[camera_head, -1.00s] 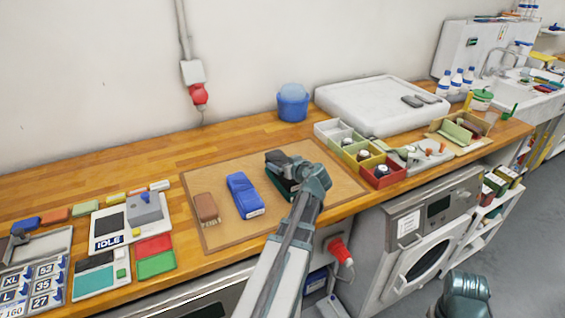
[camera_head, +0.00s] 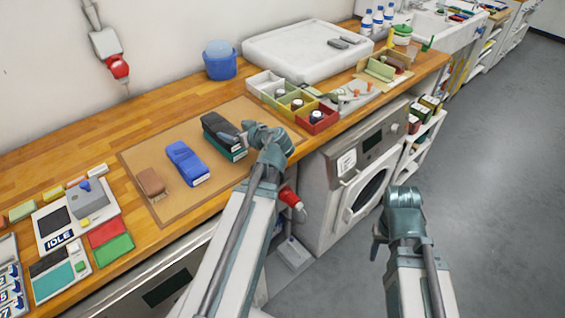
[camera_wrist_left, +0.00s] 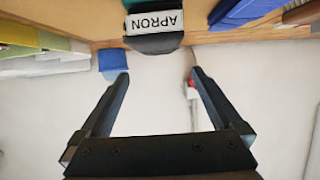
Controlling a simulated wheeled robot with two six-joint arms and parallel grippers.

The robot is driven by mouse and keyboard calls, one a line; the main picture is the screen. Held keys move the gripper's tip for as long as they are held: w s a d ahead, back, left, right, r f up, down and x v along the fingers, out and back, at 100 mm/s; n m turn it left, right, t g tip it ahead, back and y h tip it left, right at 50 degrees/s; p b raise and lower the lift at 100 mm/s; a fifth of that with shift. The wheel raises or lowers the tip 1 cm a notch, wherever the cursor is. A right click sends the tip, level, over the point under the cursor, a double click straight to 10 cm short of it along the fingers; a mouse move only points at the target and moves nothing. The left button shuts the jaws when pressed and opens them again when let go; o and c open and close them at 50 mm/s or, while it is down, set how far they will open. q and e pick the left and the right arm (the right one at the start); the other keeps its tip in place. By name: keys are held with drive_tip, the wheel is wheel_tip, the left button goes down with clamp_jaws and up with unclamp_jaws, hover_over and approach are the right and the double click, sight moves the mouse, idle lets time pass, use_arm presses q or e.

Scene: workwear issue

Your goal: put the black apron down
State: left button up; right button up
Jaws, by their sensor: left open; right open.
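The black apron (camera_head: 221,129) is a folded dark bundle on top of a teal folded piece (camera_head: 234,154), at the right part of the brown mat (camera_head: 150,211). In the left wrist view the apron (camera_wrist_left: 153,42) is at the top edge, with a white label reading APRON. My left gripper (camera_head: 243,137) is just right of the apron in the head view. Its fingers (camera_wrist_left: 160,75) are apart with nothing between them, and the apron is beyond the tips. My right gripper (camera_head: 382,228) is empty, over the floor in front of the washing machine; its fingertips are mostly hidden.
A blue folded bundle (camera_head: 186,163) and a brown one (camera_head: 151,183) lie left on the mat. Coloured bins (camera_head: 317,122) stand right of it, a blue bucket (camera_head: 220,66) and white tray (camera_head: 300,62) behind. The washing machine (camera_head: 345,190) is below the counter.

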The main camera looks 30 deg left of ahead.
use_arm(q)
drive_tip(key=s+d+f+m+g+h, duration=0.1)
drive_tip(key=d+f+m+h, duration=0.25)
drive_tip(key=d, duration=0.55)
drive_tip(key=d+f+m+h, duration=0.25)
drive_tip(key=d+f, duration=0.25)
drive_tip(key=d, duration=0.4)
drive_tip(key=s+d+f+m+g+h, duration=0.2)
drive_tip(key=s+d+m, duration=0.3)
drive_tip(key=d, duration=0.6)
drive_tip(key=s+d+f+m+g+h, duration=0.2)
drive_tip(key=s+d+m, duration=0.4)
drive_tip(key=d, duration=0.4)
drive_tip(key=shift+s+d+f+h, duration=0.15)
drive_tip(key=shift+d+f+h, duration=0.2)
drive_tip(key=shift+f+h, duration=0.25)
drive_tip(key=shift+r, duration=0.1)
